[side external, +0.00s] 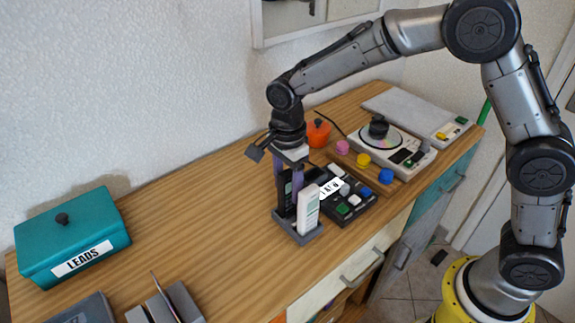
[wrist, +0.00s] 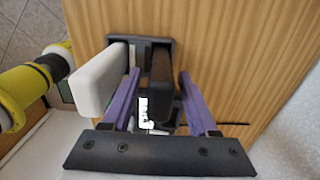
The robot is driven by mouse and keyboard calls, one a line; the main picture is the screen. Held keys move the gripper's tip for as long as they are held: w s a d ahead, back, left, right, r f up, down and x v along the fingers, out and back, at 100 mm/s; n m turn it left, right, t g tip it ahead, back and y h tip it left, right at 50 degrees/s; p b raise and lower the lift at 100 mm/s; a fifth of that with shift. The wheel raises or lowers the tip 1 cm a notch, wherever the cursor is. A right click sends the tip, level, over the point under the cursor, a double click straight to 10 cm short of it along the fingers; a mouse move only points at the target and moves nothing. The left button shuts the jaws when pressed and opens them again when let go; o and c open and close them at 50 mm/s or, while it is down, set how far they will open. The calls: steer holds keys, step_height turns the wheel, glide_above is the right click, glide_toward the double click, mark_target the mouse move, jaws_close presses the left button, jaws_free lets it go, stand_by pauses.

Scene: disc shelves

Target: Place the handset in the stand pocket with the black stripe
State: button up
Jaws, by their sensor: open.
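A dark grey stand (side external: 299,236) stands near the front edge of the wooden counter; its base also shows in the wrist view (wrist: 168,42). A white handset (side external: 308,209) stands upright in its front part, and shows at left in the wrist view (wrist: 98,78). A black handset (side external: 285,198) stands behind it, also in the wrist view (wrist: 162,82). My gripper (side external: 288,186) points down with its purple fingers open, one on either side of the black handset in the wrist view (wrist: 159,74). I cannot make out a black stripe on the stand.
A dark keypad box (side external: 352,200) with coloured buttons sits close to the stand. Beyond it are a disc player (side external: 391,145), coloured knobs and an orange pot (side external: 318,133). A teal box (side external: 72,240) marked LEADS stands at left. The counter between is clear.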

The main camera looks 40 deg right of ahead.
step_height(320, 180, up, 12)
steer(key=shift+f, duration=0.25)
steer(key=s+d+r+n+t, duration=0.2)
steer(key=s+d+r+n, duration=0.3)
steer(key=s+d, duration=0.2)
steer(key=s+d+f+n+t, duration=0.1)
steer(key=s+d+n, duration=0.3)
steer(key=s, duration=0.5)
steer(key=s+d+f+n+t, duration=0.1)
steer(key=s+d+n, duration=0.3)
steer(key=s+n, duration=0.5)
steer(key=shift+s+f+t, duration=0.15)
steer(key=shift+f+t, duration=0.2)
steer(key=shift+t, duration=0.45)
